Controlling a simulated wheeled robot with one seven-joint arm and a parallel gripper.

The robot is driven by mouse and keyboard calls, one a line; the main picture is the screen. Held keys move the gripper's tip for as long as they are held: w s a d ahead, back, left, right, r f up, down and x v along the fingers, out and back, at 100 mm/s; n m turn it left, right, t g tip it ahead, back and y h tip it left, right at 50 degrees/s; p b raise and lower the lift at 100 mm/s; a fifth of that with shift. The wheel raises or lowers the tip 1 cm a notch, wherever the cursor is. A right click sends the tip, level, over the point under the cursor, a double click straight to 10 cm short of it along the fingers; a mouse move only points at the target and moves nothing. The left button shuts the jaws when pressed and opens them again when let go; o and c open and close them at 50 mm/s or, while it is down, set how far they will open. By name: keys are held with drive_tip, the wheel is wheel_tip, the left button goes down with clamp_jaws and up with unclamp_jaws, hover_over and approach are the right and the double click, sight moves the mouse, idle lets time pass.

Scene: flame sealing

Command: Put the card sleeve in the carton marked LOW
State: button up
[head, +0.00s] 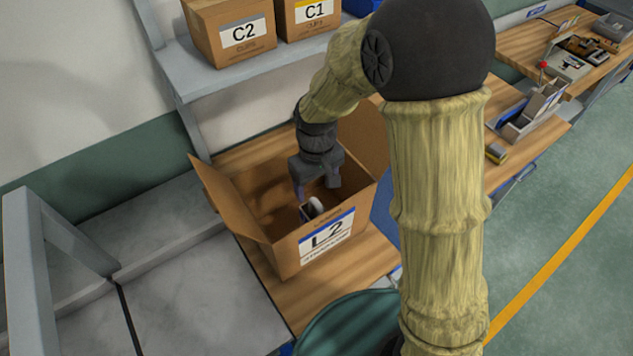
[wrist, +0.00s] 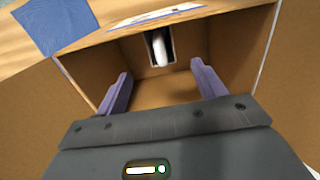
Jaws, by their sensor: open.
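An open cardboard carton (head: 285,255) stands on the wooden bench. Its front label reads L2; I see no carton marked LOW. Inside it, near the labelled wall, is a small sleeve-like piece with a rounded white item in it (head: 311,209), probably the card sleeve. It also shows in the wrist view (wrist: 160,48), beyond my fingertips. My gripper (head: 317,190) reaches down into the carton with its jaws open. In the wrist view the purple fingers (wrist: 160,72) are apart with nothing between them. The sleeve's lower part is partly hidden in the head view.
Cartons marked C2 (head: 232,35) and C1 (head: 309,18) stand on a grey shelf above. The L2 carton's flaps stand up around my wrist. A blue piece (wrist: 56,25) lies beside the carton. A grey tray (head: 525,115) sits on the bench at right.

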drive_tip(key=s+d+r+m+t, duration=0.1)
drive_tip(key=s+d+r+m, duration=0.1)
drive_tip(key=d, duration=0.7)
drive_tip(key=s+d+r+m+t, duration=0.1)
drive_tip(key=s+d+r+m, duration=0.2)
drive_tip(key=s+d+m, duration=0.2)
drive_tip(key=s+d, duration=0.1)
drive_tip(key=d, duration=0.2)
drive_tip(key=shift+d+t, duration=0.3)
drive_tip(key=shift+d, duration=0.05)
drive_tip(key=shift+w, duration=0.1)
drive_tip(key=shift+s+b+x, duration=0.25)
drive_tip(key=shift+b+x, duration=0.85)
drive_tip(key=shift+b, duration=0.1)
drive_tip(key=shift+f, duration=0.1)
